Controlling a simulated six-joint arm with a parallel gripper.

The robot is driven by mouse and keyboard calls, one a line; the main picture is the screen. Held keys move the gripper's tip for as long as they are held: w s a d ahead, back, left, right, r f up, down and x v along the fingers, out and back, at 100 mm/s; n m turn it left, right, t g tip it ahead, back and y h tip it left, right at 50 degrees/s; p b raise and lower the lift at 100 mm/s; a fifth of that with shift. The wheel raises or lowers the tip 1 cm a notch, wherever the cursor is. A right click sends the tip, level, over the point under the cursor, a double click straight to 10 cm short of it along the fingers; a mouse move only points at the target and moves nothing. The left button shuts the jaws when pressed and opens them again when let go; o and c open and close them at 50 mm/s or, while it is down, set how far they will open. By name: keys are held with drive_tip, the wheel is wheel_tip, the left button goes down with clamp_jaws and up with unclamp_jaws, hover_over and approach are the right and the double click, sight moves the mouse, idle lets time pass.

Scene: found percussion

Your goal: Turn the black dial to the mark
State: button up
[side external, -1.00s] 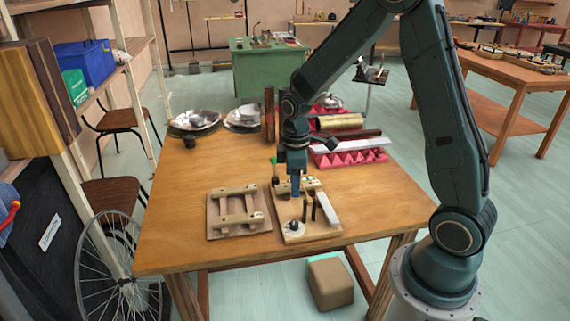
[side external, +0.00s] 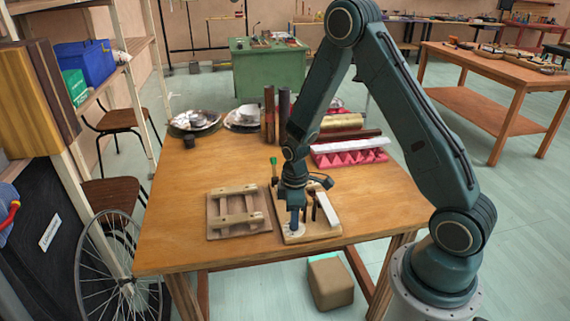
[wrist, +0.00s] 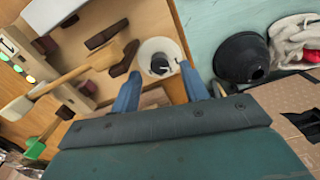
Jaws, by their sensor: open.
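The black dial (wrist: 159,66) sits on a round white plate (wrist: 172,45) on a wooden board (side external: 322,233). A small dark line shows on the plate just right of the dial in the wrist view. My gripper (wrist: 160,71) is open, with one blue finger on each side of the dial; I cannot tell whether either finger touches it. In the side external view my gripper (side external: 293,222) points down over the board's front left part and largely hides the dial.
The board also carries dark upright pieces and a white block (side external: 328,209) close to my gripper's right. A green-ended stick (side external: 274,165) stands behind it. A wooden frame (side external: 237,212) lies to the left. The table's front left is clear.

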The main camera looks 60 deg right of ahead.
drive_tip(key=shift+f, duration=1.1)
drive_tip(key=shift+c, duration=0.5)
clamp_jaws()
drive_tip(key=shift+m, duration=0.5)
drive_tip(key=m, duration=0.3)
drive_tip(key=shift+m, duration=2)
